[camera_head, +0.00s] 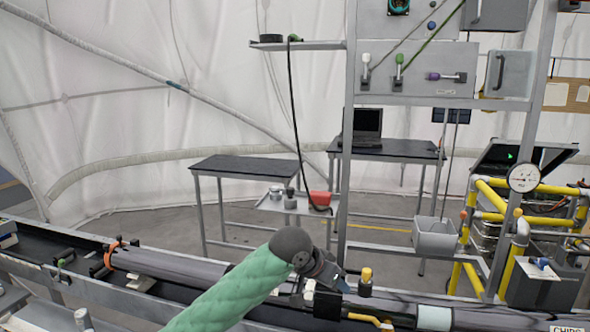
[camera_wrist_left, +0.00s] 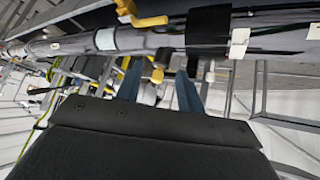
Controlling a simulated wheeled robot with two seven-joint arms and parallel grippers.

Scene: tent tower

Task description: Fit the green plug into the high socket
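The green plug (camera_head: 294,38) lies on a small high shelf (camera_head: 320,45) left of the metal frame, with a black cable hanging down from it. A round dark socket with a green ring (camera_head: 398,5) sits at the top edge of the head view, on the upper grey panel; it appears to be the high socket. My left gripper (camera_head: 335,281) is low, over the pipe bench, far below the plug. In the left wrist view its two fingers (camera_wrist_left: 160,85) are apart, with nothing clearly held between them. My right gripper is not in view.
A panel with coloured levers (camera_head: 435,88) is below the socket. A laptop (camera_head: 362,127) stands on a back table. Yellow pipes with a gauge (camera_head: 523,177) are at right. Space left of the shelf is clear.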

